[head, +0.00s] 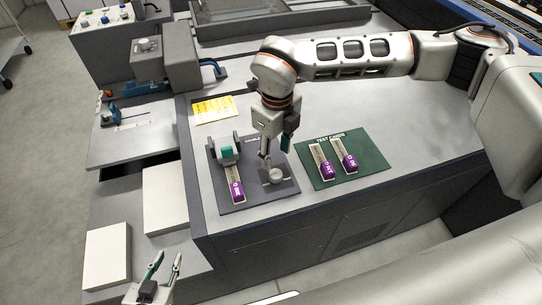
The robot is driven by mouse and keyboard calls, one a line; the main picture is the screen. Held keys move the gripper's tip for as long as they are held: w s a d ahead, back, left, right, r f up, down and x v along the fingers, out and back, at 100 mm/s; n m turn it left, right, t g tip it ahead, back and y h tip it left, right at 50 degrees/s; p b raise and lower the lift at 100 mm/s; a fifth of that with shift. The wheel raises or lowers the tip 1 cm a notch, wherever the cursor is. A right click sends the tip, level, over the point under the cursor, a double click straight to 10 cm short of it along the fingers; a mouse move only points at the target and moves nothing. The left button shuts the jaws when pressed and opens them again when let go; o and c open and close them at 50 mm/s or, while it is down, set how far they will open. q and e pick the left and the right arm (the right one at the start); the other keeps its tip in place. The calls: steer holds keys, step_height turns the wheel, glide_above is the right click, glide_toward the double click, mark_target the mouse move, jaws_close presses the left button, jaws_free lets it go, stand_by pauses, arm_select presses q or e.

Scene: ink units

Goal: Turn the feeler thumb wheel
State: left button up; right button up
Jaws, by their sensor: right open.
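A small pale round knob (276,176), which looks like the thumb wheel, stands on the right part of a dark grey mat (238,199). My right gripper (270,162) points down over the mat, open, with its fingertips right at the knob. I cannot tell whether they touch it, and the gripper and its wrist hide part of the area behind. A grey block with a teal part (227,152) stands left of the knob, with a purple-ended card (237,190) in front of it. My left gripper (165,262) is open and empty at the lower left, away from the mat.
A green mat (374,168) holds two purple-ended cards (327,168). A yellow sheet (215,109) lies behind the grey mat. Two white stacks (108,256) sit on the lower shelf near my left gripper. The bench top behind the green mat is clear.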

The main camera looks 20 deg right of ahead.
mark_target(276, 173)
steer(key=shift+f, duration=0.4)
steer(key=f, duration=0.3)
steer(key=f+p, duration=0.1)
steer(key=f, duration=0.1)
steer(key=shift+s+f, duration=0.2)
steer(key=shift+f, duration=0.2)
arm_select(q)
steer(key=shift+s+a+f+y, duration=0.35)
steer(key=shift+s+a, duration=0.25)
steer(key=shift+s, duration=0.15)
arm_select(e)
steer(key=shift+f, duration=0.5)
steer(key=c, duration=1.1)
arm_select(q)
steer(key=shift+d, duration=0.2)
